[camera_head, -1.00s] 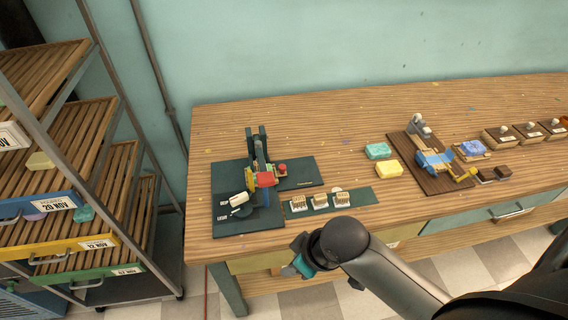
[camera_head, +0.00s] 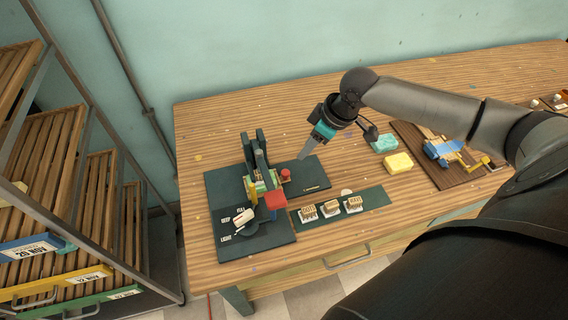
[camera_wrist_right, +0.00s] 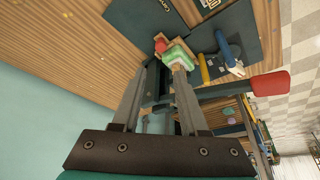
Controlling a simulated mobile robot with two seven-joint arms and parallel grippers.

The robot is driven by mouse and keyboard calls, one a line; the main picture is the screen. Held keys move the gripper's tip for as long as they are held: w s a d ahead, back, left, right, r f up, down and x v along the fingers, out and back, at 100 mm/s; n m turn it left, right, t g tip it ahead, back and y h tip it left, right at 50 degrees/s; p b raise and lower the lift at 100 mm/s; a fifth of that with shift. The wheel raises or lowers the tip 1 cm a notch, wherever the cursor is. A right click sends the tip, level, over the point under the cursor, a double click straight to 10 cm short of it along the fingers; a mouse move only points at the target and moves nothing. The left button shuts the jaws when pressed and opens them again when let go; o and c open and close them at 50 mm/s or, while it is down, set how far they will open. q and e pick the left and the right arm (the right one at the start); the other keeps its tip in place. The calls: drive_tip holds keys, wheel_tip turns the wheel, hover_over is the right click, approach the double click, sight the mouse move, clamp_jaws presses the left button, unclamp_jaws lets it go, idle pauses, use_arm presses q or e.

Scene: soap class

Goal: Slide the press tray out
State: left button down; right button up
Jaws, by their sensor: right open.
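The press (camera_head: 254,150) stands on a dark green base at the left of the table, with two uprights and a lever ending in a red handle (camera_head: 275,199). The press tray (camera_head: 268,183) is low in the press, a small wooden piece with a red knob (camera_head: 286,174) at its right; the lever partly hides it. My right gripper (camera_head: 305,154) is open and empty, above and right of the knob. In the right wrist view a green block (camera_wrist_right: 177,54) and the red knob (camera_wrist_right: 160,46) show beyond its fingertips. My left gripper is not in view.
A white-handled dial (camera_head: 243,216) is at the press's front left. Several stamps (camera_head: 330,208) stand on a green mat in front. Turquoise (camera_head: 384,143) and yellow (camera_head: 398,161) soaps and a wooden board (camera_head: 418,150) lie to the right. A slatted rack (camera_head: 60,150) stands left.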

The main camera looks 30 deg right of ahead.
approach(286, 172)
drive_tip(key=b+x, duration=0.2)
drive_tip(key=x, duration=0.5)
drive_tip(key=shift+f, duration=0.15)
drive_tip(key=shift+w+a+f, duration=0.15)
drive_tip(key=shift+w+f, duration=0.05)
drive_tip(key=shift+f, duration=0.2)
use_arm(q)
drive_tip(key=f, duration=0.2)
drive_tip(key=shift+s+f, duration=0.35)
use_arm(e)
drive_tip(key=shift+f, duration=0.1)
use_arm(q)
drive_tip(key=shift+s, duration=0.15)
use_arm(e)
clamp_jaws()
